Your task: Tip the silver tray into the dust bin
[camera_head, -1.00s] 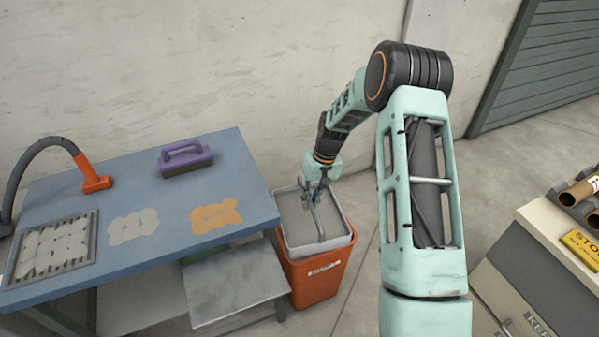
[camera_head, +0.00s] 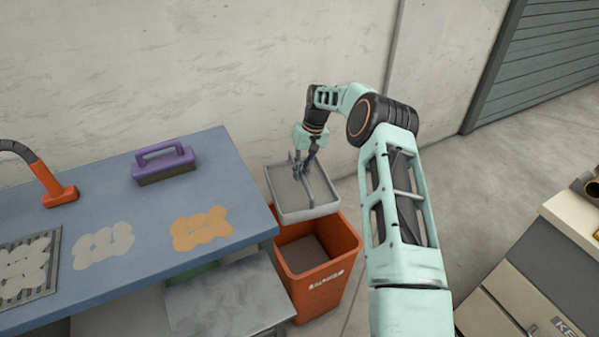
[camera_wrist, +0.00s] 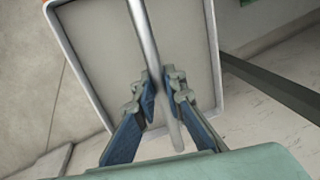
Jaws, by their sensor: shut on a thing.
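The silver tray (camera_head: 292,214) is a shallow grey rectangular tray with a raised rim and a bar handle across its top. My gripper (camera_head: 309,165) is shut on this handle and holds the tray in the air, above and behind the dust bin. The wrist view shows both blue-padded fingers of my gripper (camera_wrist: 168,98) at the handle bar, with the tray floor (camera_wrist: 105,45) beyond it. The dust bin (camera_head: 322,287) is an orange open-topped bin on the floor. Its opening shows, with grey-brown contents or floor inside. The tray's near edge overlaps the bin's far rim in the picture.
A blue-topped table (camera_head: 130,243) stands left of the bin, with a purple-handled brush (camera_head: 164,163), an orange nozzle (camera_head: 59,196) and pale and orange patches on it. A grey sheet-like shelf (camera_head: 230,302) lies below its edge. A cabinet (camera_head: 515,300) stands at the right.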

